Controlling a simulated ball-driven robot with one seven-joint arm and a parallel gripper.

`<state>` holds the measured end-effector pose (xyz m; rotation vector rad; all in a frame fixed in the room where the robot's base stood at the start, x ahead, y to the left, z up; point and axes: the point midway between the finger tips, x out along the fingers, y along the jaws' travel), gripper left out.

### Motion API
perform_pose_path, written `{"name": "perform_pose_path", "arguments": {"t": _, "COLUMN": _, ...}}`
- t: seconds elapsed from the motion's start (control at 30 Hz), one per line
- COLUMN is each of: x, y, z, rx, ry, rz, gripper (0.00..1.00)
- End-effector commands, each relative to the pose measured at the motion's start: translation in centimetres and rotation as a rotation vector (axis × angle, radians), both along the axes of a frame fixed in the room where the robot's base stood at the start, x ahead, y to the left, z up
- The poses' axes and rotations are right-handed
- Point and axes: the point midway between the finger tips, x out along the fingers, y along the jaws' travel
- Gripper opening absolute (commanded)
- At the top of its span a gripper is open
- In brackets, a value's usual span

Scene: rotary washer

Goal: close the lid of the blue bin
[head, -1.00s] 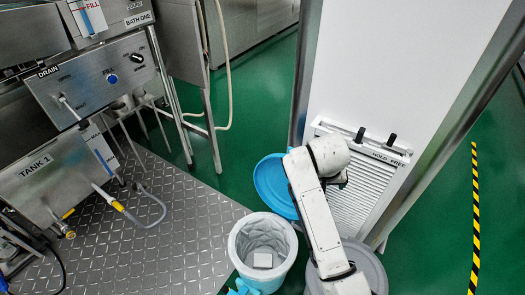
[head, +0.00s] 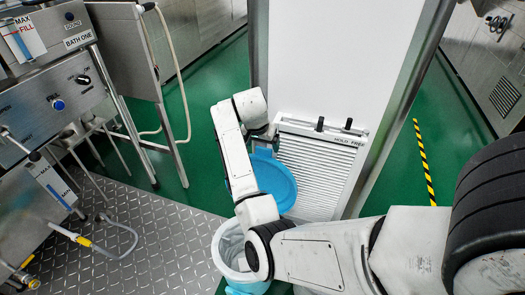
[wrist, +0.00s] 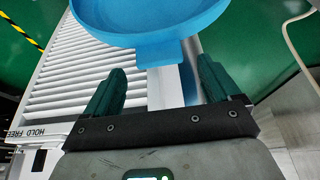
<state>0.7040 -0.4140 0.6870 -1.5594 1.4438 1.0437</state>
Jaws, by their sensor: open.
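The blue bin (head: 218,262) stands low in the head view, with a pale liner inside; my arm covers much of its right side. Its blue lid (head: 279,183) is open, tilted up behind the bin in front of the louvred panel. My gripper (head: 268,140) is at the upper edge of the lid, partly hidden by my arm. In the wrist view, my gripper (wrist: 160,88) is open, with two green fingers apart. The lid (wrist: 150,22) with its small tab (wrist: 160,53) lies just beyond the fingertips, the tab lined up between them. Contact cannot be told.
A white louvred panel (head: 314,172) marked HOLD FREE stands just behind the lid. Metal tanks and a control box (head: 55,100) stand at left beside a checker-plate floor (head: 160,222). Green floor lies open right of the panel, past a striped tape line (head: 424,160).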

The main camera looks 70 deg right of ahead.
Motion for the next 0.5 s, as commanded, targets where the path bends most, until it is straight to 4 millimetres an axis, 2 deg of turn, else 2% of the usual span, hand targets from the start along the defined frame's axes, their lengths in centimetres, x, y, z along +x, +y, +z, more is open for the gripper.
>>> {"name": "perform_pose_path", "arguments": {"t": 0.03, "x": 0.0, "y": -0.3, "z": -1.1, "rx": 0.002, "ry": 0.001, "rz": -0.001, "gripper": 0.89}}
{"name": "perform_pose_path", "arguments": {"t": 0.2, "x": 0.1, "y": -1.2, "z": -2.9, "rx": 0.001, "ry": 0.000, "rz": -0.001, "gripper": 0.89}}
{"name": "perform_pose_path", "arguments": {"t": 0.5, "x": 0.1, "y": -1.5, "z": -3.7, "rx": -0.001, "ry": -0.001, "rz": 0.000, "gripper": 0.89}}
